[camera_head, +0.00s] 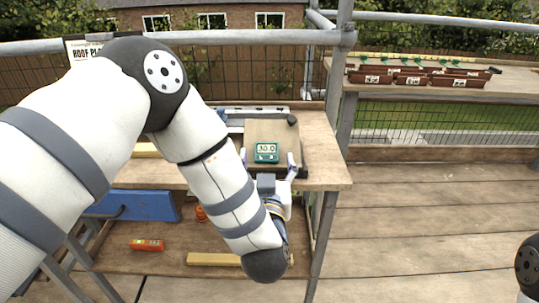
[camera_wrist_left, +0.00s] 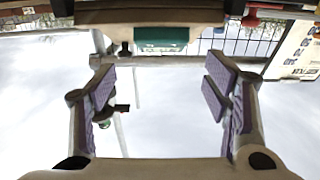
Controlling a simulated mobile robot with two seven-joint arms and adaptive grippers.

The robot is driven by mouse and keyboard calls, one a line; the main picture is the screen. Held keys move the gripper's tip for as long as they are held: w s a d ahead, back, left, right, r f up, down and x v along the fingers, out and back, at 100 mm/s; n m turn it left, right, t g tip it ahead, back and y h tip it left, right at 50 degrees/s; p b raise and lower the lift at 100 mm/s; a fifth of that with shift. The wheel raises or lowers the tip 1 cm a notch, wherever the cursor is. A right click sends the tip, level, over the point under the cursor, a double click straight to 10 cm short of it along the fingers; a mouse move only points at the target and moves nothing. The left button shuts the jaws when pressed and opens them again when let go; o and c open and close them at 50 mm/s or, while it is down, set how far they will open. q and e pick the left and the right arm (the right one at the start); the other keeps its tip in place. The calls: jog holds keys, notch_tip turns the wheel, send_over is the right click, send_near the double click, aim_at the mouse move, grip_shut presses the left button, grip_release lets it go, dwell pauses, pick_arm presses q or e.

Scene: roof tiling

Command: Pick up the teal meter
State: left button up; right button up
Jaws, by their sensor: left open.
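The teal meter (camera_head: 266,152), its display lit with what looks like 30.0, sits in front of a tan board (camera_head: 262,132) on the upper shelf of the workbench. My left gripper (camera_head: 268,164) is open, with one purple-padded finger on each side of the meter in the head view. In the left wrist view, a teal block (camera_wrist_left: 161,38), likely the meter, shows at the top centre, beyond the open fingers (camera_wrist_left: 160,88). Nothing is between the pads there. My right gripper is out of view.
The wooden bench top (camera_head: 325,172) has free room right of the meter. Below lie a blue box (camera_head: 135,205), an orange level (camera_head: 147,245) and a timber strip (camera_head: 212,259). Brown trays (camera_head: 410,78) stand on a far bench. A scaffold pole (camera_head: 343,60) rises nearby.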

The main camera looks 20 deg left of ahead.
aim_at(266, 145)
pick_arm(q)
jog(key=x, duration=0.5)
jog(key=shift+w+a+f, duration=0.2)
jog(key=shift+f, duration=0.05)
jog(key=shift+w+r, duration=0.1)
jog(key=shift+w, duration=0.25)
jog(key=c, duration=1.3)
